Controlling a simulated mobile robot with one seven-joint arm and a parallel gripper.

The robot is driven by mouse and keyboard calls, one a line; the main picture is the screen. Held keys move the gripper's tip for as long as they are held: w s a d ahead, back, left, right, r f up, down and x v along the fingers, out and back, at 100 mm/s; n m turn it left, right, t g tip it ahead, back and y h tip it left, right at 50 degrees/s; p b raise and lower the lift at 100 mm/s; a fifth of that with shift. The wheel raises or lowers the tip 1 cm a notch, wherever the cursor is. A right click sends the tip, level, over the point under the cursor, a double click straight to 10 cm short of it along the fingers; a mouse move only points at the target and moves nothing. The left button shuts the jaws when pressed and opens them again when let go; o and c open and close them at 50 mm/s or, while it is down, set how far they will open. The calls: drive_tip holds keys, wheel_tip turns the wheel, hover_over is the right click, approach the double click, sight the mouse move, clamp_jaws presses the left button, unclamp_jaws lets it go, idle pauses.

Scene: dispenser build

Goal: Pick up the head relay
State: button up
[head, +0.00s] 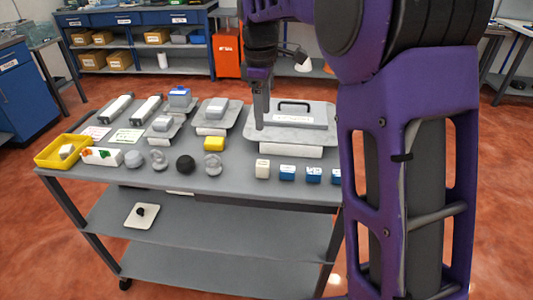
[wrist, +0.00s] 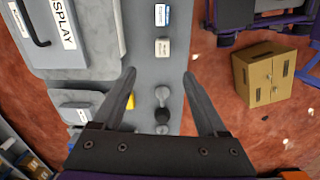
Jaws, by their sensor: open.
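A row of small labelled blocks stands at the cart's front edge: a cream block (head: 262,169) and blue-and-white blocks (head: 287,172), (head: 313,174), the last partly hidden by my arm. Their labels are too small to read, so I cannot tell which is the head relay. In the wrist view the cream block (wrist: 162,48) lies just beyond my fingertips, with a blue-and-white block (wrist: 162,16) farther up. My gripper (wrist: 159,75) is open and empty, above the cart top. In the head view my gripper (head: 261,105) hangs before the large handled panel.
The large grey panel (wrist: 85,50) labelled DISPLAY is left of the blocks. A yellow block (head: 214,144), round knobs (head: 185,165) and a yellow bin (head: 62,151) share the cart (head: 200,185). A wooden cabinet (wrist: 270,75) stands on the floor beside it.

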sight(262, 163)
drive_tip(key=shift+n+g, duration=0.3)
drive_tip(key=shift+n, duration=0.3)
wheel_tip(262, 163, down, 13)
drive_tip(key=shift+d+r+b, duration=0.1)
drive_tip(key=shift+d+b, duration=0.05)
drive_tip(key=shift+b, duration=1.05)
drive_tip(key=f, duration=0.3)
drive_tip(key=f+b, duration=0.1)
drive_tip(key=f, duration=0.1)
drive_tip(key=shift+w+a+f, duration=0.15)
drive_tip(key=shift+w+a, duration=0.05)
drive_tip(key=shift+a, duration=0.05)
clamp_jaws()
